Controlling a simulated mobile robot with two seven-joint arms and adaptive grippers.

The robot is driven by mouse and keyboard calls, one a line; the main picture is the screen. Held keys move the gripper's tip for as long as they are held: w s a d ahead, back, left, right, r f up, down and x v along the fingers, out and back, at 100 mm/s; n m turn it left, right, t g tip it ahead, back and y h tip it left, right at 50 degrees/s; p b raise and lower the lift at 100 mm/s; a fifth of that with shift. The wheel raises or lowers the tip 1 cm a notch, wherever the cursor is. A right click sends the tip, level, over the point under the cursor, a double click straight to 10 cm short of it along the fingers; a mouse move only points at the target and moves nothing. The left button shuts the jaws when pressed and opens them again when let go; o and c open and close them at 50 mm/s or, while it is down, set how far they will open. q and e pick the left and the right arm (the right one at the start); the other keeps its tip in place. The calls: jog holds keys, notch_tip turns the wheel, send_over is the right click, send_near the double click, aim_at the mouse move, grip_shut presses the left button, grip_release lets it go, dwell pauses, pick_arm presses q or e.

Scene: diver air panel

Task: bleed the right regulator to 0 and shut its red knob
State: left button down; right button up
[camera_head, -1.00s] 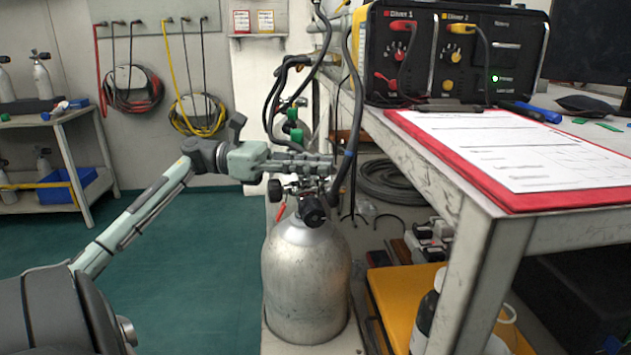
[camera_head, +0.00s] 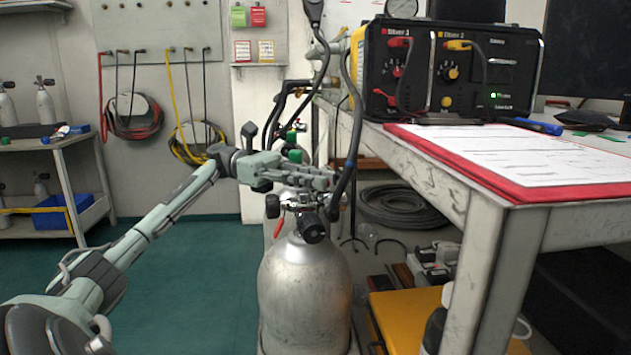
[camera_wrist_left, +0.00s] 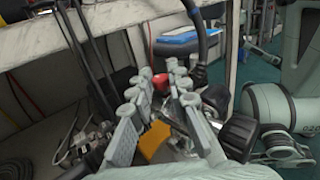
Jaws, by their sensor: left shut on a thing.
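The silver air cylinder (camera_head: 304,290) stands upright beside the bench, with a metal regulator (camera_head: 300,198) and black hoses on top. A red lever (camera_head: 280,226) hangs at its left side. My left gripper (camera_head: 328,180) reaches in from the left, just above the regulator, its tips beside a black hose. In the left wrist view a round red knob (camera_wrist_left: 160,82) shows between the tips of my left gripper (camera_wrist_left: 158,95), which is shut on it. The fingers hide this knob in the head view. No gauge reading is legible.
The bench carries a black diver panel (camera_head: 447,70) and a red clipboard (camera_head: 520,190). A yellow case (camera_head: 398,318), tools and a cable coil (camera_head: 405,207) lie on the lower shelf. Black hoses (camera_head: 352,130) rise close to the gripper. Green floor (camera_head: 190,275) lies open at left.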

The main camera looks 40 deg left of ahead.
pick_arm(q)
jog(key=c, duration=1.4)
grip_release()
jog(key=shift+c, duration=0.2)
jog(key=v, duration=1.2)
